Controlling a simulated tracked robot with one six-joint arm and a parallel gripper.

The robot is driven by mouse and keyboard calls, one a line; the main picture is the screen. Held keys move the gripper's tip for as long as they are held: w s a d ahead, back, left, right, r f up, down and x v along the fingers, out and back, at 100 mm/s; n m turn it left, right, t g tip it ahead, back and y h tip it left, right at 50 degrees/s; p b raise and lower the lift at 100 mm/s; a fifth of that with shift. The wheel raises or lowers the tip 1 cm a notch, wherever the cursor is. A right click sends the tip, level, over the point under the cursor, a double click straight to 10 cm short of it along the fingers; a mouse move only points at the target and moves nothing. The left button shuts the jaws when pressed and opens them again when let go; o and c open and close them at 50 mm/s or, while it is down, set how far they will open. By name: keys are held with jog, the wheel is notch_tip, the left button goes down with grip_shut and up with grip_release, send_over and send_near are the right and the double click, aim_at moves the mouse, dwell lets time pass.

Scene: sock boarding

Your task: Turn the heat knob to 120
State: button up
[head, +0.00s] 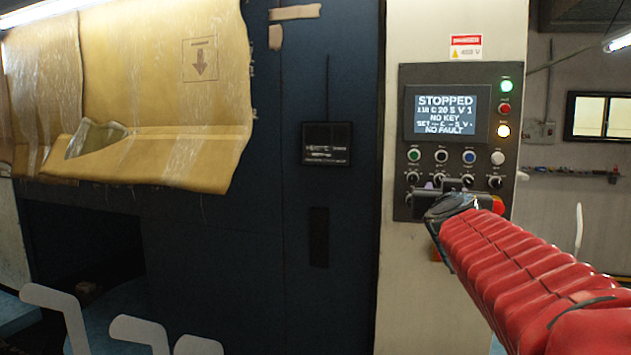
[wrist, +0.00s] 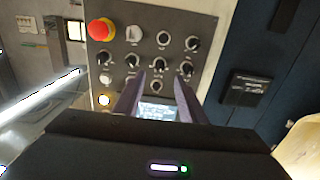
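The control panel (head: 398,120) is a dark plate on a pale cabinet. Its screen (head: 447,113) reads STOPPED, a first value that looks like 110 C, NO KEY and NO FAULT. A row of black knobs (head: 496,182) with white pointers sits low on the panel; their labels are too small to read, so I cannot tell which is heat. My gripper (head: 440,184) is in front of this row and hides part of it. In the wrist view my gripper (wrist: 160,77) is open, its fingers apart, with a knob (wrist: 158,67) showing between the tips. Contact cannot be told.
A red emergency button (wrist: 100,30) is beside the knobs, partly hidden by my arm in the head view. Lit lamps (head: 505,86) and coloured buttons (head: 469,157) surround the screen. A dark blue machine door (head: 300,240) and yellow sheeting (head: 130,80) stand to the left.

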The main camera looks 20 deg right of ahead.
aim_at(440, 183)
jog(key=shift+x, duration=4.35)
grip_shut()
